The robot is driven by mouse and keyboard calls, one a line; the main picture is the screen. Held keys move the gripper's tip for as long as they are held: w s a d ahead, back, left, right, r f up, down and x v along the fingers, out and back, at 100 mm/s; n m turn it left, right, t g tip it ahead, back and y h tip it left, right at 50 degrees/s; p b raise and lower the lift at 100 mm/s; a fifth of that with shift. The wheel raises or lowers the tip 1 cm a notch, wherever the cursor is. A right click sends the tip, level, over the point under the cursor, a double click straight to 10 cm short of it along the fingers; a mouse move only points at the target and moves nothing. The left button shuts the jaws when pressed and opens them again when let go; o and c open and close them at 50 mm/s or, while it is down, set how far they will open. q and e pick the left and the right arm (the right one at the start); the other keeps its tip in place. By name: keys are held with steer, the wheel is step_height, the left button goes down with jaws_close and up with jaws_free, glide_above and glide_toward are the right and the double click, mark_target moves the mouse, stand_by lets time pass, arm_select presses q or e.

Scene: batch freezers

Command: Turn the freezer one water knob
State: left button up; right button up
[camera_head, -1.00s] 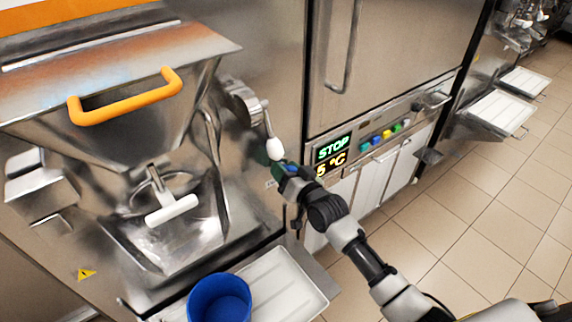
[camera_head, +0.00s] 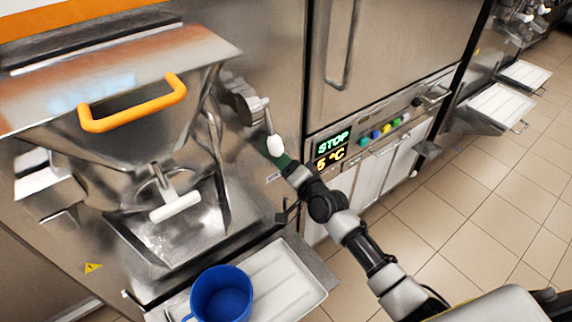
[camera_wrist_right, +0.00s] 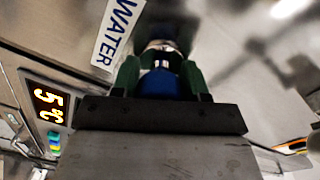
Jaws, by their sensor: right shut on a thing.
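The water knob (camera_wrist_right: 160,82) shows in the right wrist view as a blue part between the fingers, with a dark round piece behind it. The WATER label (camera_wrist_right: 116,30) is on the steel panel beside it. My right gripper (camera_wrist_right: 160,78) is shut on the knob, with one green finger on each side. In the head view my right gripper (camera_head: 275,158) is at the front of the freezer, just below a white-tipped lever (camera_head: 275,145). The knob is hidden there by the gripper and lever. My left gripper is not in view.
A steel hopper with an orange handle (camera_head: 133,104) is at the left. A blue bucket (camera_head: 221,296) stands on a white tray (camera_head: 290,278) below. A lit display (camera_head: 332,150) and coloured buttons (camera_head: 388,129) are right of my gripper. Tiled floor (camera_head: 480,220) is open at the right.

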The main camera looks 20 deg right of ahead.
stand_by(0.4)
steer(key=o, duration=0.9)
steer(key=shift+o, duration=0.2)
steer(key=v, duration=1)
steer(key=shift+s, duration=0.4)
steer(key=shift+d, duration=0.1)
